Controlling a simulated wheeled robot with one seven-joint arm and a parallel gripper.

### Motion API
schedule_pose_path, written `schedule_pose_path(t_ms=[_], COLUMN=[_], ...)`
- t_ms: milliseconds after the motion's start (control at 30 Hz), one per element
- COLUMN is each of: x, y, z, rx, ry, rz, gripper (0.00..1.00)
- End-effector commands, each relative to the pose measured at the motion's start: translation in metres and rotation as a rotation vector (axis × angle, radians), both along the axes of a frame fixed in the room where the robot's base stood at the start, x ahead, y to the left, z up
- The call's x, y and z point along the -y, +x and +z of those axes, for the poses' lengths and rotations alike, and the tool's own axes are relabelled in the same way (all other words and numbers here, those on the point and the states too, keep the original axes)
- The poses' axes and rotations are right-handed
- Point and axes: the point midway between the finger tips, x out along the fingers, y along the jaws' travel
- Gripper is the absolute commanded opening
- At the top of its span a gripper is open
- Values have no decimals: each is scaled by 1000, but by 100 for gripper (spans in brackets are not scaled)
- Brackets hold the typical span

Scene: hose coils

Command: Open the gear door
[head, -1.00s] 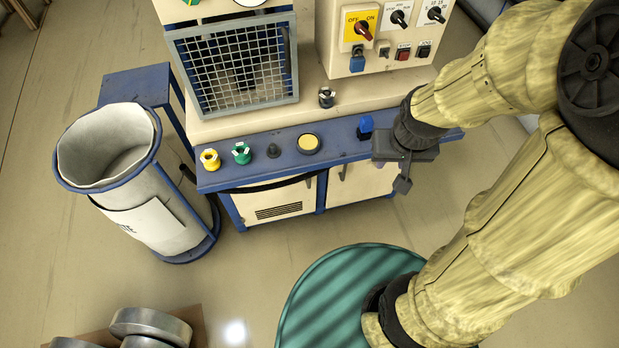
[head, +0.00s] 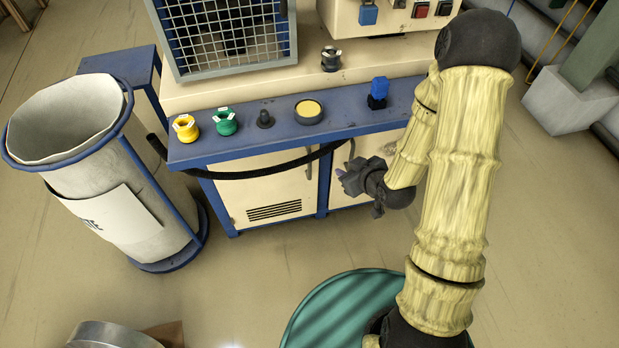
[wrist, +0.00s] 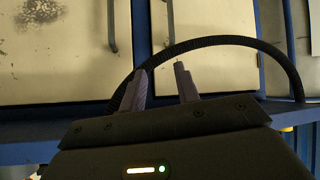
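Two cream doors with blue frames sit under the bench: a left one with a vent grille (head: 262,194) and a right one (head: 341,190), partly hidden by my arm. I cannot tell which is the gear door. Both look shut. My gripper (head: 358,178) is in front of the right door, near its dark bar handle (head: 350,152). The wrist view is upside down; there the right door (wrist: 50,60) is at left with its handle (wrist: 112,25). My gripper's two fingers (wrist: 160,76) are apart with nothing between them, and the handle lies beyond them.
A black hose (head: 255,168) sags across the bench front and arcs behind my fingers in the wrist view (wrist: 225,42). A white bin (head: 120,180) stands left. Floor before the doors is clear.

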Motion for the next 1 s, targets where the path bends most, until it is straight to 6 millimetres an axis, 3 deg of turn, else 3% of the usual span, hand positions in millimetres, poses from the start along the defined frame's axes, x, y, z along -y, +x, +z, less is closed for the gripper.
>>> schedule_pose_path(t_ms=[33, 100, 300, 500, 667, 1000], x=[-5, -13, -30, -35, -30, -28], y=[-1, 0, -3, -12, -18, -19], z=[-34, -56, -111, -156, -172, -169], rx=[26, 79, 236, 391, 481, 511], ry=[30, 73, 208, 351, 428, 447], rz=[14, 33, 49, 0, -55, -76], gripper=[32, 32, 32, 32, 32, 32])
